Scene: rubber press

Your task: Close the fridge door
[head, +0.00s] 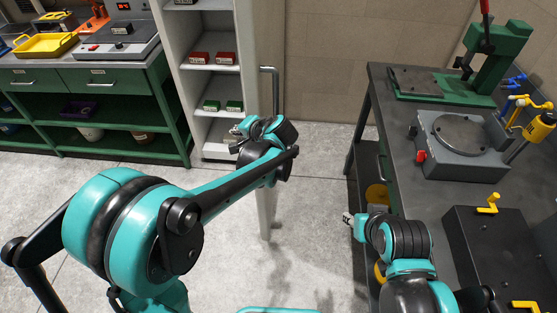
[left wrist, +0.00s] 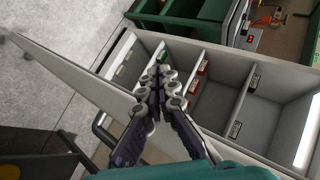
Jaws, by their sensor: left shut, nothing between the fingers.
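The fridge (head: 203,82) is a tall white cabinet with open shelves at the back middle of the head view. Its door (head: 265,205) stands wide open, seen nearly edge-on, with a grey bar handle (head: 276,90) on its right side. In the left wrist view, the door (left wrist: 75,72) slants across the left and the fridge shelves (left wrist: 216,103) open to the right. My left gripper (head: 237,131) is shut and empty on the shelf side of the door; its fingertips (left wrist: 160,75) show between door and shelves. I cannot tell if it touches the door. My right gripper (head: 348,218) is small beside the right table.
A green workbench (head: 100,106) with drawers stands left of the fridge. A dark table (head: 400,133) on the right holds a green press (head: 495,60) and a grey fixture (head: 462,148). Light floor (head: 315,165) is clear between the door and this table.

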